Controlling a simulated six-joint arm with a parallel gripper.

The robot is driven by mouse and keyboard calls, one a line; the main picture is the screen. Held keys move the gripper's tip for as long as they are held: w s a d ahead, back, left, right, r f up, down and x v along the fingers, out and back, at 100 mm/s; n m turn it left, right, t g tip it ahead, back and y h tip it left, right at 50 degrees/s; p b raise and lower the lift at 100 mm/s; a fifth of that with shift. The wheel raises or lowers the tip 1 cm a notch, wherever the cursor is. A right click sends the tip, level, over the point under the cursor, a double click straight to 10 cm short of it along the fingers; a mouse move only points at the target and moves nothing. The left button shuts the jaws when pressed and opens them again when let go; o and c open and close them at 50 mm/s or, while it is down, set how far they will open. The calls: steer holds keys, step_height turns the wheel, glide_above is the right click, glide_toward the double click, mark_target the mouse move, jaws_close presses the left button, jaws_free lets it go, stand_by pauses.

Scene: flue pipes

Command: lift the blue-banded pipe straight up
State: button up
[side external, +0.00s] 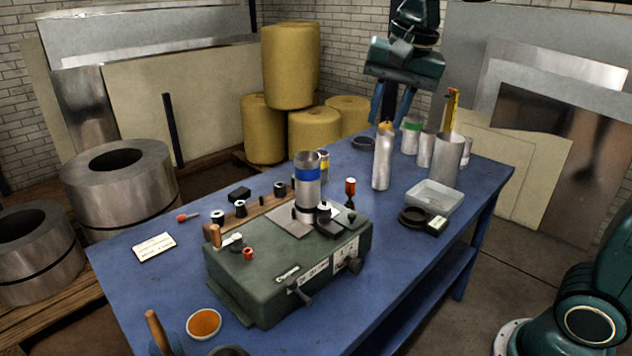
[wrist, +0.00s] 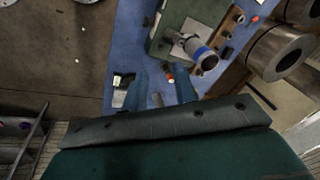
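The blue-banded pipe (side external: 308,188) is a grey metal tube with a blue ring near its open top. It stands upright on a plate on the green machine (side external: 260,278). In the wrist view the pipe (wrist: 202,57) shows up and to the right of the fingers, its open end facing the camera. My gripper (side external: 390,118) hangs behind and to the right of the pipe in the side view, well above the table and apart from it. Its two blue fingers are spread with nothing between them; they also show in the wrist view (wrist: 160,77).
A red-topped tool (side external: 350,188) and a clear tray (side external: 434,197) are near the machine. Yellow rolls (side external: 290,65) stand behind.

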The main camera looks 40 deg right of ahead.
steer(key=w+f+m+g, duration=0.1)
steer(key=w+m, duration=0.4)
steer(key=w, duration=0.5)
steer(key=m+g, duration=0.2)
steer(key=m, duration=0.4)
glide_above(308, 188)
steer(key=s+d, duration=0.1)
step_height(308, 188, down, 4)
steer(key=f, duration=0.1)
steer(key=shift+w+f+m, duration=0.1)
steer(key=shift+w+m, duration=0.2)
steer(key=shift+w, duration=0.1)
steer(key=shift+f, duration=0.1)
step_height(308, 188, down, 14)
steer(key=shift+r, duration=0.2)
jaws_close()
